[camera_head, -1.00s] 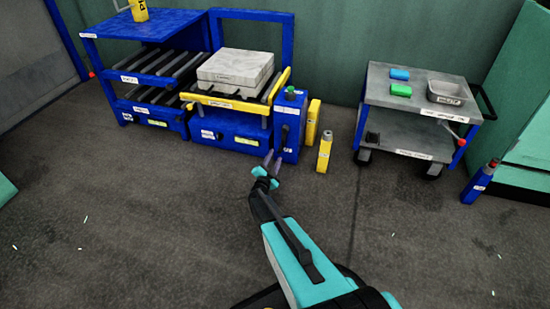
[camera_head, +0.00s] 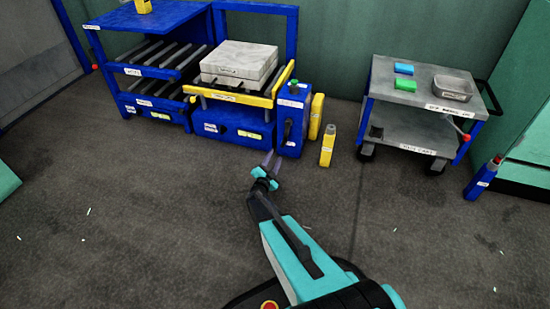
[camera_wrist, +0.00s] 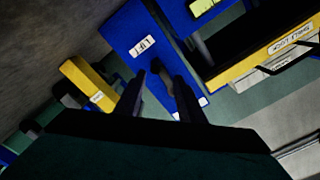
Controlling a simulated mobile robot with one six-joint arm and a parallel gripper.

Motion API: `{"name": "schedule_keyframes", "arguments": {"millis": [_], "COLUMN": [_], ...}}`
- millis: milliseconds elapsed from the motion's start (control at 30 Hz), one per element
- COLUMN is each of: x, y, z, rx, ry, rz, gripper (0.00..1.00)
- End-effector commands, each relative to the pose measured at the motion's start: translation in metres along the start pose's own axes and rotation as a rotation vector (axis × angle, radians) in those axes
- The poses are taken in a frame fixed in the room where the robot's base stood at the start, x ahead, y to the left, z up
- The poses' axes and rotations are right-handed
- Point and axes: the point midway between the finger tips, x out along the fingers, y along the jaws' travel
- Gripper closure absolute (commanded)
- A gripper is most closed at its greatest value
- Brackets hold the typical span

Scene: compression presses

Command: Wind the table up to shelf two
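The lift table has a yellow front rail (camera_head: 235,97) and a dark roller top carrying a light grey slab mould (camera_head: 240,60). Its blue base (camera_head: 232,126) is on the floor. To its left stands a blue shelf rack (camera_head: 150,22) with roller shelves; the table top is roughly level with one roller shelf. A blue pedestal (camera_head: 293,103) with a green button and a dark handle stands at the table's right; it also shows in the wrist view (camera_wrist: 135,30). My gripper (camera_head: 272,166) is open and empty, in front of the pedestal, apparently apart from it.
Yellow boxes stand right of the pedestal, one a bottle-like container (camera_head: 327,148). A grey cart (camera_head: 420,125) holds blue and green blocks and a tray.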

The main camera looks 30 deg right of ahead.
Motion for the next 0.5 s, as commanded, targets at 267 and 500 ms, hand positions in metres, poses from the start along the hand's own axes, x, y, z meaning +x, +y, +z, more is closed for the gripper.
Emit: {"name": "schedule_keyframes", "arguments": {"millis": [267,500], "x": [-0.013,-0.025], "y": [0.000,0.000], "z": [-0.001,0.000], "rx": [0.000,0.000], "ry": [0.000,0.000], "rz": [0.000,0.001], "gripper": [0.64,0.64]}}
